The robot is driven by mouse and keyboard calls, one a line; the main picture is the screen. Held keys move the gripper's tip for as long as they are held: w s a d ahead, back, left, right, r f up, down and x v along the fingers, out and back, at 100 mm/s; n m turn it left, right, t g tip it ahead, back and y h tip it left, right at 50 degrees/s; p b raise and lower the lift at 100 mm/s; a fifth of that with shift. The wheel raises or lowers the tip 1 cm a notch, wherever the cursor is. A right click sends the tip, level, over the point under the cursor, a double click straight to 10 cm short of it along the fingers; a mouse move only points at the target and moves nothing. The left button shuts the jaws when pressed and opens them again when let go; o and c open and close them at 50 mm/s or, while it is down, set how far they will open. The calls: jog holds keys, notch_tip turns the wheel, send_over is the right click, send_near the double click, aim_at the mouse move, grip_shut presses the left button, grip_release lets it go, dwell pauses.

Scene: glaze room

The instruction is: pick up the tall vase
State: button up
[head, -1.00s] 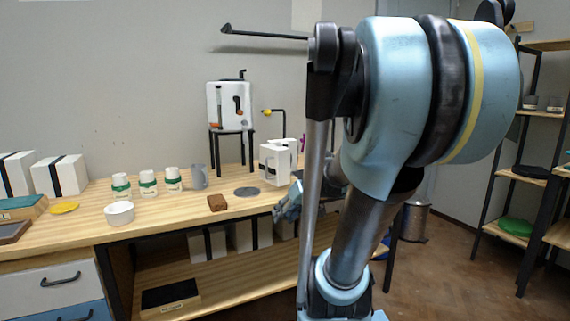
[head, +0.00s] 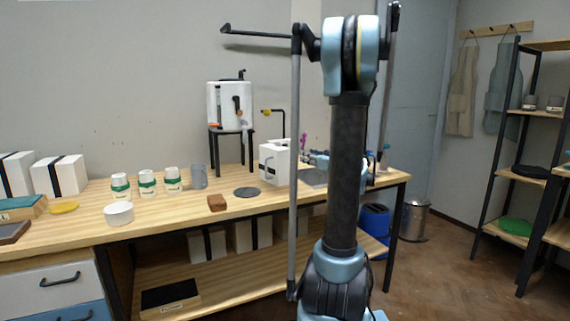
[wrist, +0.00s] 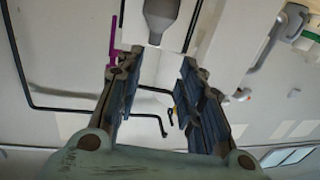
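A grey vase-like shape with a narrow neck (wrist: 160,18) shows at the top of the wrist view, which looks upside down. Its wider part is cut off by the picture edge. It is probably the tall vase. It lies beyond the fingertips of my gripper (wrist: 157,75), roughly in line with the gap between them. The fingers are apart with nothing between them. In the head view I cannot make out this vase; my arm hides part of the bench. My gripper (head: 318,158) shows small there, over the bench's right part, right of a white box-like vessel.
The white vessel (head: 275,164) stands close left of my gripper. A magenta item (wrist: 112,42) is near the other side. A black rod (wrist: 65,108) crosses behind. Several cups, a grey tumbler (head: 198,176) and a brown block (head: 217,202) stand farther left on the bench.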

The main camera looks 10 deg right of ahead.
jog(key=shift+w+d+r+x, duration=0.1)
jog(key=shift+d+r+x, duration=0.05)
jog(key=shift+x, duration=2.75)
jog(key=shift+w+d+r+x, duration=0.1)
jog(key=shift+d+r+x, duration=0.05)
jog(key=shift+x, duration=2.75)
jog(key=shift+w+d+r+x, duration=0.1)
jog(key=shift+d+r+x, duration=0.1)
jog(key=shift+x, duration=2.75)
jog(key=shift+s, duration=0.15)
jog(key=c, duration=0.6)
